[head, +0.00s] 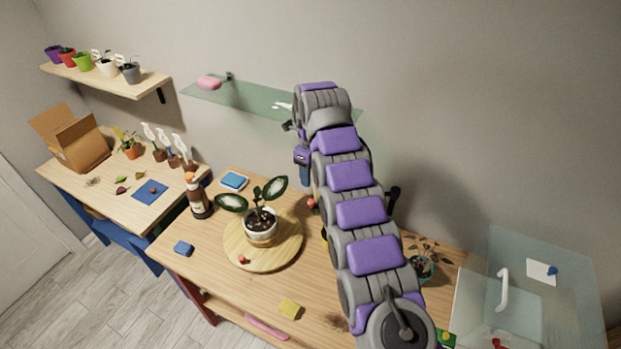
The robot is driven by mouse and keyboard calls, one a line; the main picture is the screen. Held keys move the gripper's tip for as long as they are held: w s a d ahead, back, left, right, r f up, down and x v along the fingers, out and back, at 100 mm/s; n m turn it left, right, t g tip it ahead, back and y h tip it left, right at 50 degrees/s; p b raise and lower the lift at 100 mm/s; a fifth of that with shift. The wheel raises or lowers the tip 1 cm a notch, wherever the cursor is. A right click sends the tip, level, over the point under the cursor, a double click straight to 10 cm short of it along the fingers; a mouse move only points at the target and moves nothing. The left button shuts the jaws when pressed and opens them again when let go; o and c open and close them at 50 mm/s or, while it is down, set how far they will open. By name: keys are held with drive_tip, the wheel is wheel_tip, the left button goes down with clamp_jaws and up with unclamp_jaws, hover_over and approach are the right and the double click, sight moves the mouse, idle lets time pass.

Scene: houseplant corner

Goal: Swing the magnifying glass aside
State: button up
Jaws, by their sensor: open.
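I cannot make out a magnifying glass; my arm crosses the middle of the head view and may hide it. A dark piece (393,196) sticks out on the right side of my arm, and I cannot tell what it belongs to. My gripper (303,168) is partly seen at the arm's far end, over the back of the wooden table (215,258). It is open, with nothing visibly held. A potted plant (260,222) with pale-centred leaves stands on a round wooden board (236,248) left of my arm.
A glass shelf (235,95) with a pink item (208,82) is on the wall behind. A brown bottle (198,197) stands at the table's left. A glass case (475,300) and a small plant (424,262) are at right.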

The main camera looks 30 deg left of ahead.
wheel_tip(320, 180, up, 7)
drive_tip(key=p, duration=0.6)
drive_tip(key=shift+f, duration=0.15)
drive_tip(key=shift+w, duration=0.1)
